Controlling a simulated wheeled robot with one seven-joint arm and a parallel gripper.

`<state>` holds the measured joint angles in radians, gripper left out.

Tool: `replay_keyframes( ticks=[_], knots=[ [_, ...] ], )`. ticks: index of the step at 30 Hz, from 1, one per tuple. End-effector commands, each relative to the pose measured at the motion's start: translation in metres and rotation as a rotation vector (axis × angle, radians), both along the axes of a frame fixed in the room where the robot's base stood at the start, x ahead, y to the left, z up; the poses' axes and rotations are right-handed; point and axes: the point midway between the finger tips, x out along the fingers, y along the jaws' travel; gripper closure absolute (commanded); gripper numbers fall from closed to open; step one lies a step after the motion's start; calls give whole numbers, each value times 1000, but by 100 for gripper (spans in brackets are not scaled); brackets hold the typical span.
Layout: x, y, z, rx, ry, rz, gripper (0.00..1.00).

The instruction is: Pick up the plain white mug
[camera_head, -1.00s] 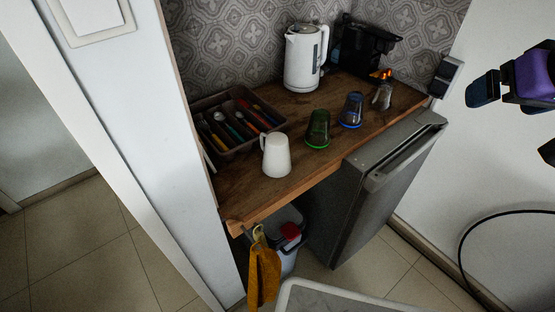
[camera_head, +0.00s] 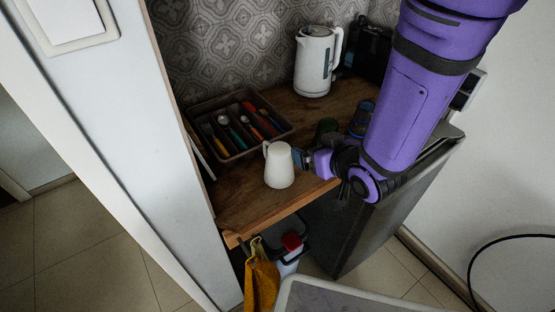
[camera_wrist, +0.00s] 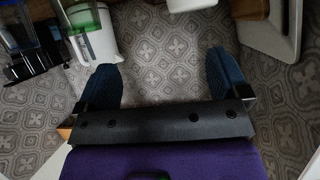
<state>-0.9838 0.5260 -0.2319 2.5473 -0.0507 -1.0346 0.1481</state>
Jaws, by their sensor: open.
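The plain white mug (camera_head: 279,168) stands on the wooden counter near its front edge, its handle toward the left. My gripper (camera_head: 301,158) is just to the right of the mug in the head view, its tips close to the mug's side; I cannot tell if they touch. In the wrist view my gripper (camera_wrist: 165,80) has its two blue fingers wide apart with nothing between them. A white piece at the top edge there looks like the mug (camera_wrist: 190,4), mostly cut off and beyond the fingertips.
A cutlery tray (camera_head: 204,112) lies behind the mug to the left. A white kettle (camera_head: 313,65) stands at the back. A green glass (camera_head: 326,128) and a blue glass (camera_head: 361,118) stand beside my arm, partly hidden. A yellow cloth (camera_head: 262,277) hangs below the counter edge.

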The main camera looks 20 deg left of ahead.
Motion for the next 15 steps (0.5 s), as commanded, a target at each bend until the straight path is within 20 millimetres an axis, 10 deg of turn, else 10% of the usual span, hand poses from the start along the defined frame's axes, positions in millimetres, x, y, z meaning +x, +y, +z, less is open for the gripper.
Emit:
replay_keyframes(
  ticks=[8,15],
  knots=[
    [-26,25,-28,35,-51,92,7],
    [-10,47,-40,39,-57,98,7]
  ],
)
